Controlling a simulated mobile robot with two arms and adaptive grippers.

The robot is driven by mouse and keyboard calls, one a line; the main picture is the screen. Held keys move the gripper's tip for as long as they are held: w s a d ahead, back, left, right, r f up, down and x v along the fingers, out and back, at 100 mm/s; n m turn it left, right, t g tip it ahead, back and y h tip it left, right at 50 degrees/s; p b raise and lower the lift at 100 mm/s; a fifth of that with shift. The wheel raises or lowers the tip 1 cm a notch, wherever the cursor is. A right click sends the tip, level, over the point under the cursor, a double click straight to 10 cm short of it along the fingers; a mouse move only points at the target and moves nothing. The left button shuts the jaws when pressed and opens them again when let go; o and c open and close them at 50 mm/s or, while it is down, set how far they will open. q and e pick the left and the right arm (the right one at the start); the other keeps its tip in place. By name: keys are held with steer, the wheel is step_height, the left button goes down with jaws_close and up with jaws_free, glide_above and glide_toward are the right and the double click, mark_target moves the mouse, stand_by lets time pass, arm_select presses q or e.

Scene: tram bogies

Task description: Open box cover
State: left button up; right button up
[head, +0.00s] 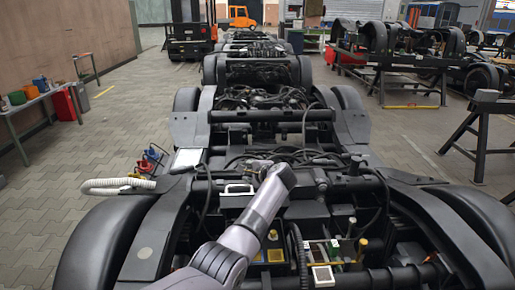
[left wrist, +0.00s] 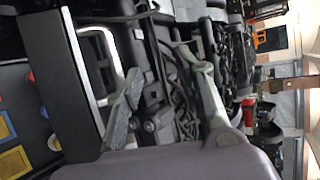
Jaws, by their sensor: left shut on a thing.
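The box cover (head: 235,201) is a dark panel with a white U-shaped handle (head: 239,187), left of the middle in the head view. In the left wrist view the cover (left wrist: 62,85) is a black slab, and its pale handle (left wrist: 103,45) stands beside it. My left gripper (head: 262,168) is at the right end of the handle. In the left wrist view its fingers (left wrist: 156,62) reach in, and one finger overlaps the end of the handle. It is shut on the handle, though the exact contact is partly hidden. My right gripper is not in view.
Below the cover, a yellow piece (head: 275,255) and other small coloured parts show. A white corrugated hose (head: 112,185) lies to the left. The paved floor (head: 60,195) at the left is mostly clear.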

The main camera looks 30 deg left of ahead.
arm_select(q)
steer(key=s+d+r+p, duration=0.1)
steer(key=d+r+p, duration=0.5)
steer(key=r, duration=0.4)
steer(key=shift+s+r+p, duration=0.15)
steer(key=shift+p, duration=0.35)
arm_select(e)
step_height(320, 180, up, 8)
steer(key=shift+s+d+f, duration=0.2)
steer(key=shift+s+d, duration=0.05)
arm_select(q)
steer(key=shift+a, duration=0.1)
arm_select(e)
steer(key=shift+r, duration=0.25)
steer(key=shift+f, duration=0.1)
